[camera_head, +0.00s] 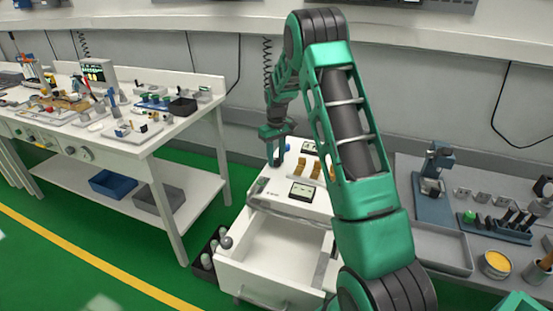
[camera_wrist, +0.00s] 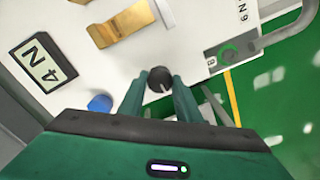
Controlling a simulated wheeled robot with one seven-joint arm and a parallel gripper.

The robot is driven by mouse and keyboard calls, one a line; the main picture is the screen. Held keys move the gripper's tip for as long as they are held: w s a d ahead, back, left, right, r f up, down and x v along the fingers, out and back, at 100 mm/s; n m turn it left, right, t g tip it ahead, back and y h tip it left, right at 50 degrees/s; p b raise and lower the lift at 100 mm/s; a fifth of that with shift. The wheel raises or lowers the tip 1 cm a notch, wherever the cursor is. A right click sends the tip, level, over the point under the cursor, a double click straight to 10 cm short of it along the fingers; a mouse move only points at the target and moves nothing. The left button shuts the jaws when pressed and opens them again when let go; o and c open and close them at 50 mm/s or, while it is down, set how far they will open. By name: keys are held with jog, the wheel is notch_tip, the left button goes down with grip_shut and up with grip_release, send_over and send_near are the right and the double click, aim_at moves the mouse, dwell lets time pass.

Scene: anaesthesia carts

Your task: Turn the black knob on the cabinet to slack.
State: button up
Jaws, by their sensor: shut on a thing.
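The black knob (camera_wrist: 160,78) is round with a pale pointer line, and it sits on the white top of the cabinet (camera_wrist: 150,55). In the wrist view the two green fingers of my gripper (camera_wrist: 160,86) stand on either side of the knob and are shut on it. In the head view my gripper (camera_head: 276,160) reaches down at the left back of the cabinet (camera_head: 262,283); the knob is hidden there. No slack marking can be read.
A blue round part (camera_wrist: 99,103), a brass-coloured block (camera_wrist: 122,24) and a black-framed label (camera_wrist: 43,64) are close by on the cabinet top. A cabinet drawer (camera_head: 270,250) is open. A cluttered workbench (camera_head: 150,140) stands left, a grey bench (camera_head: 440,235) right.

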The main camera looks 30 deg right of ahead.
aim_at(276, 159)
jog(key=shift+w+a+r, duration=0.1)
jog(key=shift+w, duration=0.05)
jog(key=o, duration=1)
jog(key=shift+o, duration=0.3)
notch_tip(276, 159, up, 11)
jog(key=shift+f, duration=0.2)
